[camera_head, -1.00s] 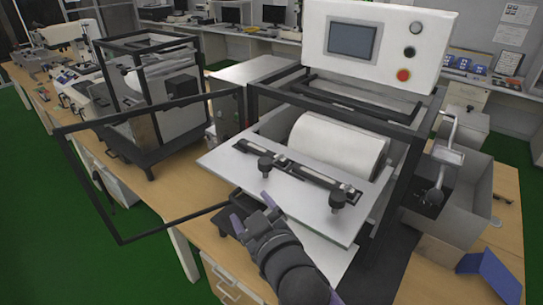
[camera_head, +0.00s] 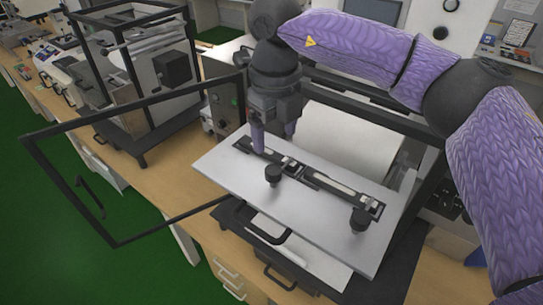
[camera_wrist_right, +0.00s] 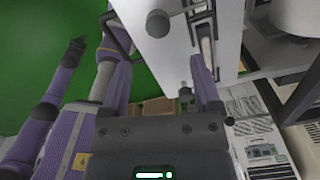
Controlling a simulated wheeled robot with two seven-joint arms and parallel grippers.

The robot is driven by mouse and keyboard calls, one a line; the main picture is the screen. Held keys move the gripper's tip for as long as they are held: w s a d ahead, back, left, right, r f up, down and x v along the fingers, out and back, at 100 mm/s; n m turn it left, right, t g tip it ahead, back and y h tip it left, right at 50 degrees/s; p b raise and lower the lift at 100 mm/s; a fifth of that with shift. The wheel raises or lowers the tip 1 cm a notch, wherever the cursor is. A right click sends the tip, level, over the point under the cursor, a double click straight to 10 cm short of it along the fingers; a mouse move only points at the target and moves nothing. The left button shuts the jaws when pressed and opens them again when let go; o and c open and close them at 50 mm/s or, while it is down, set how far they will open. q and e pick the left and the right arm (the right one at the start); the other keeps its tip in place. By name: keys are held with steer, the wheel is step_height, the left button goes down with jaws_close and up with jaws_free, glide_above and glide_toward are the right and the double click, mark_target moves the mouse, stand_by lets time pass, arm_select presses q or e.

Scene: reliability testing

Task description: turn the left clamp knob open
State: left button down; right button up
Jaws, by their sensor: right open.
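The left clamp knob (camera_head: 272,174) is a dark round knob on a black clamp bar, on the tilted silver plate. A similar right clamp knob (camera_head: 361,218) stands farther right on the plate. My right gripper (camera_head: 275,143) is open, pointing down over the back left end of the clamp bar, behind and apart from the left knob. Nothing shows between its purple fingers. In the right wrist view, the open fingers (camera_wrist_right: 162,80) show with a dark knob (camera_wrist_right: 158,23) beyond them; I cannot tell which knob it is. My left gripper is not in the head view.
An open black door frame (camera_head: 78,185) stands out to the left of the machine. A white roller (camera_head: 345,140) lies behind the plate, partly hidden by my right arm. A black handle (camera_head: 262,232) sits at the plate's front. A caged instrument (camera_head: 140,70) stands back left.

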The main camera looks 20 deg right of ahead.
mark_target(274, 170)
step_height(274, 170, down, 8)
steer(key=shift+a+f+p, duration=0.1)
steer(key=shift+p, duration=0.6)
jaws_close()
